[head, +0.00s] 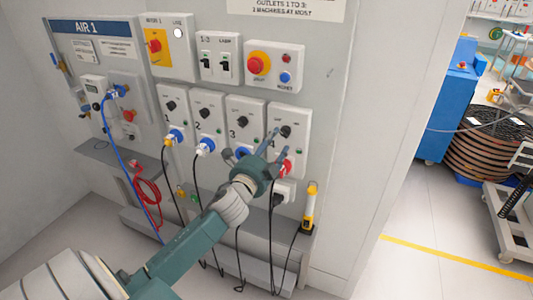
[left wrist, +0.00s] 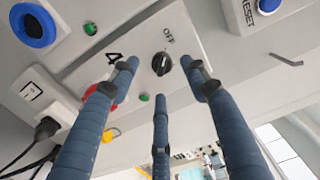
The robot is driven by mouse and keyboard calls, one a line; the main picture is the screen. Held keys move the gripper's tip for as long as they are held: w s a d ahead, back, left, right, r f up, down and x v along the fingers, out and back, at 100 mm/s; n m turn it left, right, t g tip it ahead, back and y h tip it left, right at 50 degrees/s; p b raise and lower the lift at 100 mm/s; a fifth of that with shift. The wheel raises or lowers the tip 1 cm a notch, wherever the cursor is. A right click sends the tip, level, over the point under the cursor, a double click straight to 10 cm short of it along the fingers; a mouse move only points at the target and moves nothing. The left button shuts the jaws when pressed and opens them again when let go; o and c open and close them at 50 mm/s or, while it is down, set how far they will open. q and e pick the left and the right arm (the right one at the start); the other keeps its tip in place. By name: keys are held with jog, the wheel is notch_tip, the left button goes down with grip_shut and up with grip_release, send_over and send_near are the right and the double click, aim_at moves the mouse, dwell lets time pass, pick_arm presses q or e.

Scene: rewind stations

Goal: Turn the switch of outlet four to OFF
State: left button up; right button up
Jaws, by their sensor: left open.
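Outlet four's panel (head: 291,115) is the rightmost of the row of outlet panels on the wall. Its black rotary switch (head: 286,131) shows also in the left wrist view (left wrist: 162,63), with OFF printed beside it. I cannot tell for certain which way its pointer is set. The panel's red socket (head: 285,167) is partly behind my fingers. My left gripper (head: 262,143) is open in front of the panel. In the left wrist view its blue fingers (left wrist: 163,78) spread around the switch's sides; contact is not clear. My right gripper is not in view.
Outlet three's panel (head: 246,108) is close on the left. An emergency stop button (head: 259,63) and a blue reset button (head: 285,77) sit above. Cables hang below the outlets. A yellow handheld device (head: 309,207) hangs at the lower right. Open floor (head: 440,225) lies right.

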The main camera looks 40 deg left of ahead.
pick_arm(q)
jog(key=v, duration=0.6)
jog(key=shift+s, duration=0.25)
jog(key=shift+a, duration=0.1)
